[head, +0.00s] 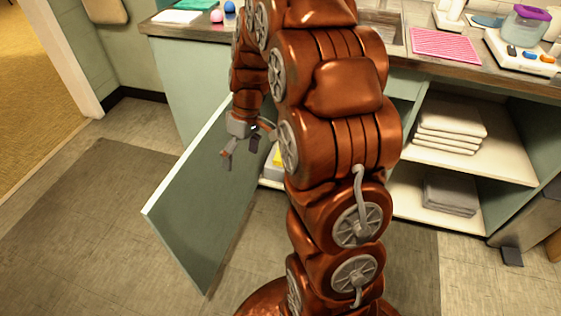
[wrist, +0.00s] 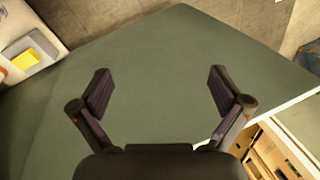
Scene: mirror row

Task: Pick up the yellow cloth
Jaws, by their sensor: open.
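A small yellow piece (head: 277,160), which may be the yellow cloth, shows partly behind my arm at the low cabinet in the head view. In the wrist view a flat yellow patch (wrist: 26,58) lies on a grey item on a white surface at the upper left. My gripper (head: 239,158) is open and empty, beside the open green cabinet door (head: 190,215). In the wrist view my gripper (wrist: 161,90) has its fingers spread, with the green door panel (wrist: 155,55) filling the space beyond them. The yellow patch is well to the left of the fingers.
The open door stands out over the floor. White folded towels (head: 450,127) and grey ones (head: 450,195) lie on open shelves at the right. The counter holds a pink mat (head: 444,43) and a purple-lidded jar (head: 526,24). Floor (head: 80,215) at left is clear.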

